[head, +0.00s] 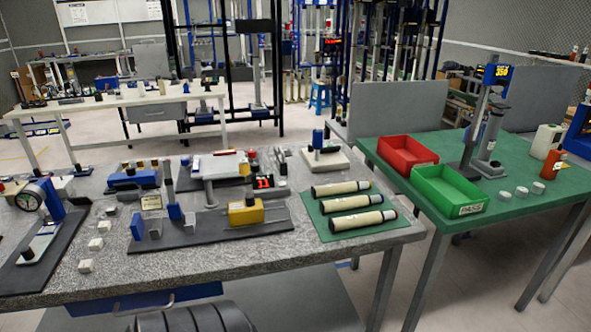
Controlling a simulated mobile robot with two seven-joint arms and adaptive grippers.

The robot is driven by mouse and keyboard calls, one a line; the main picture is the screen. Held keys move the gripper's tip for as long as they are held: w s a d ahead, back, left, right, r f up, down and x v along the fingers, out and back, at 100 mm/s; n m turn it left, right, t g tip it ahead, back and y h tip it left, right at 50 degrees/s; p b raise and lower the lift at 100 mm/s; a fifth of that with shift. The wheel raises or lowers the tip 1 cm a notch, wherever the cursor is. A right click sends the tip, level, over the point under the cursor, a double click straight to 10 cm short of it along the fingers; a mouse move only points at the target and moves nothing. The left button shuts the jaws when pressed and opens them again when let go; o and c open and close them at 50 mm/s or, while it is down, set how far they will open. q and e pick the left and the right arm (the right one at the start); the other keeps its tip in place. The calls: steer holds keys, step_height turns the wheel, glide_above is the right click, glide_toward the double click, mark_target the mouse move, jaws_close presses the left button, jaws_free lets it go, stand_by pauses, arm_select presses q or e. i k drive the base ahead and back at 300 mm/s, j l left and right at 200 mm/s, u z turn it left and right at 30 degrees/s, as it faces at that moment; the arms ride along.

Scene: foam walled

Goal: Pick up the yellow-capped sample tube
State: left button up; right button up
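Three cream-coloured sample tubes lie side by side on a green mat (322,228) near the right end of the grey speckled bench. They are the back tube (340,188), the middle tube (348,203) and the front tube (358,221). Their right ends carry small coloured caps. The front cap looks reddish and the others look dark or bluish. I cannot make out a yellow cap on any of them at this size. Neither of my grippers is in view.
The speckled bench (330,255) also holds a yellow block fixture (246,212), a dial gauge stand (30,200) and small white blocks (97,244). A green table (450,222) at right bears a red bin (405,154) and a green bin (447,188).

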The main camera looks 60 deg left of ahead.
mark_target(341, 188)
steer(key=j+u, duration=0.1)
steer(key=u, duration=0.3)
steer(key=j+u, duration=0.1)
steer(key=u, duration=0.25)
steer(key=j+u, duration=0.1)
steer(key=u, duration=0.3)
steer(key=i+u, duration=0.1)
steer(key=u, duration=0.3)
steer(key=j, duration=0.05)
